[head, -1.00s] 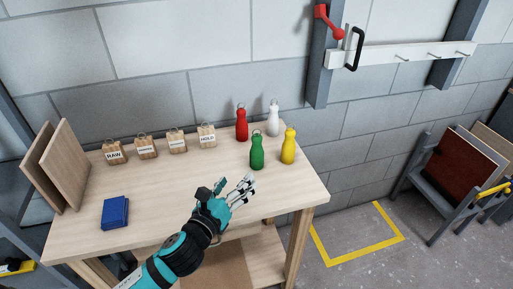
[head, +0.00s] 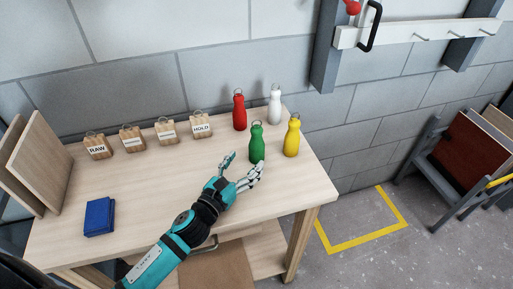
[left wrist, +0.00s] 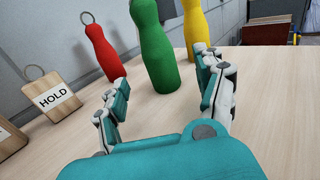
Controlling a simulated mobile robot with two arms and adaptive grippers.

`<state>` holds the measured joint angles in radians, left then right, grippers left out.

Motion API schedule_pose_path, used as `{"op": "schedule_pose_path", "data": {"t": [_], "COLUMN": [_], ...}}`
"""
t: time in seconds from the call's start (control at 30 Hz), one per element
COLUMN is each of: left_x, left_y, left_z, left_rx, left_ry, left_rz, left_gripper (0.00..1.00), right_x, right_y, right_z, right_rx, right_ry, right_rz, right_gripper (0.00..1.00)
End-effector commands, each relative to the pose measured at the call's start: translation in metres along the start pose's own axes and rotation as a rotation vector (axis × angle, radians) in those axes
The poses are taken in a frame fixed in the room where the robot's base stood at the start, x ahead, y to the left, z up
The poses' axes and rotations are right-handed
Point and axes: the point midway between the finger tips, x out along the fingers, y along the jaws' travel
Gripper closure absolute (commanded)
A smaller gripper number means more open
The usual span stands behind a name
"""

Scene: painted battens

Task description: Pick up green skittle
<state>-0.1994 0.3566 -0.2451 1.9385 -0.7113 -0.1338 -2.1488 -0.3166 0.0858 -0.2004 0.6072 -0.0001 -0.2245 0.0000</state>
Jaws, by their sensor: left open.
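The green skittle (head: 257,143) stands upright on the wooden table, with a ring on its top in the head view. In the left wrist view the green skittle (left wrist: 154,52) stands just beyond and between my fingers, its top cut off by the frame. My left gripper (head: 244,170) is open and empty, low over the table and just in front of the green skittle. It also shows in the left wrist view (left wrist: 163,88), its two fingers spread apart. My right gripper is not in view.
A red skittle (head: 239,111), a white skittle (head: 274,106) and a yellow skittle (head: 292,137) stand close around the green one. Several labelled wooden blocks (head: 167,130) line the back. A blue box (head: 99,217) lies at left. The table (head: 140,190) is clear mid-left.

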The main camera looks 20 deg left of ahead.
Motion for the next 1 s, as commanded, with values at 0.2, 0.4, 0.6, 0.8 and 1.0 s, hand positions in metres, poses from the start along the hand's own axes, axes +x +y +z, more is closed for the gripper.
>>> {"op": "schedule_pose_path", "data": {"t": [0.2, 0.4, 0.6, 0.8, 1.0], "left_x": [0.017, 0.050, 0.066, 0.066, 0.066], "left_y": [0.000, 0.000, 0.000, 0.000, 0.000], "left_z": [0.003, 0.004, 0.002, 0.001, 0.001], "left_rx": [-0.001, -0.001, -0.001, -0.001, -0.001], "left_ry": [0.000, -0.001, 0.001, 0.001, 0.001], "left_rz": [0.000, 0.000, -0.001, -0.001, -0.001], "left_gripper": [0.30, 0.30, 0.30, 0.30, 0.54], "right_x": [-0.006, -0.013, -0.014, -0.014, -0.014], "right_y": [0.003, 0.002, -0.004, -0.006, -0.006], "right_z": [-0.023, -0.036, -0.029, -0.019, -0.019], "right_rx": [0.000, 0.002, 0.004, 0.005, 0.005], "right_ry": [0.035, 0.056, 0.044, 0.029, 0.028], "right_rz": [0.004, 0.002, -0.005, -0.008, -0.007], "right_gripper": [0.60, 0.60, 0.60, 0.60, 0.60]}}
